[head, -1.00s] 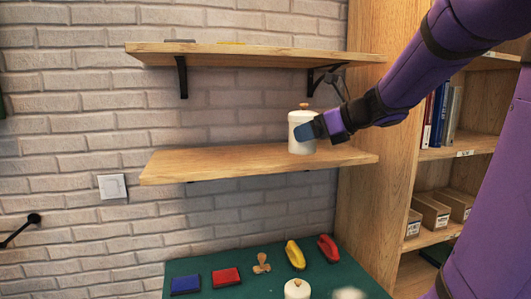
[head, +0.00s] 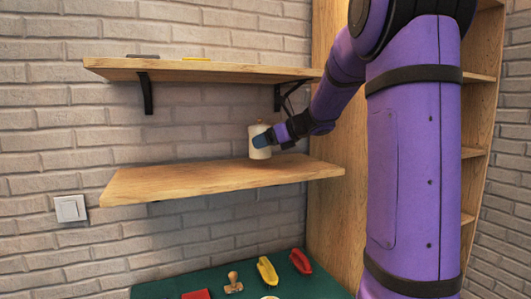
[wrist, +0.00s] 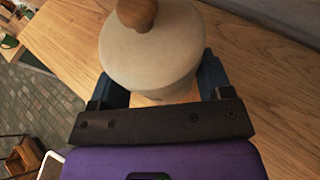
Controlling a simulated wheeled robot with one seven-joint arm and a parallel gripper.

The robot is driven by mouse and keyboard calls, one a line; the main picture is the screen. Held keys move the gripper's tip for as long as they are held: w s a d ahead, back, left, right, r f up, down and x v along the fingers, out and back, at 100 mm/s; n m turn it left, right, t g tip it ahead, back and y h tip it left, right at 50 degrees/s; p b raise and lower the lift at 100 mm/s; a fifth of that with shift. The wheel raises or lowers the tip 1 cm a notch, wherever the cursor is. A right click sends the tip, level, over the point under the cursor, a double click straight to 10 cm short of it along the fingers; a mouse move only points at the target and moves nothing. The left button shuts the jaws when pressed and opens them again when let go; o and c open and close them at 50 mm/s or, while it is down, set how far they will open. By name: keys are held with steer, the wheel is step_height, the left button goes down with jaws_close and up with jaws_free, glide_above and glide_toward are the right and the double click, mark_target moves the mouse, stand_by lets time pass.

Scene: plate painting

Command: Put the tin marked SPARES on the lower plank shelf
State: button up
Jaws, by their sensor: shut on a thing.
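A cream tin (head: 259,139) with a wooden knob on its lid is upright at the right part of the lower plank shelf (head: 190,182). Its base looks on or just above the plank; I cannot tell which. No marking on it is readable. My gripper (head: 263,141) is shut on the tin from the right. In the wrist view the tin (wrist: 150,60) sits between the dark blue fingers of my gripper (wrist: 155,85), with the wooden shelf (wrist: 250,60) below.
An upper shelf (head: 200,73) on black brackets holds small flat items. The lower shelf is bare left of the tin. Below, a green table (head: 165,288) carries a stamp (head: 233,282), a yellow item (head: 266,271) and a red item (head: 300,261). A wooden bookcase (head: 335,200) stands right.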

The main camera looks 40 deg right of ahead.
mark_target(266, 151)
steer(key=shift+w+d, duration=0.1)
steer(key=shift+w, duration=0.05)
steer(key=shift+f, duration=1.75)
steer(key=shift+f, duration=0.1)
steer(key=o, duration=1)
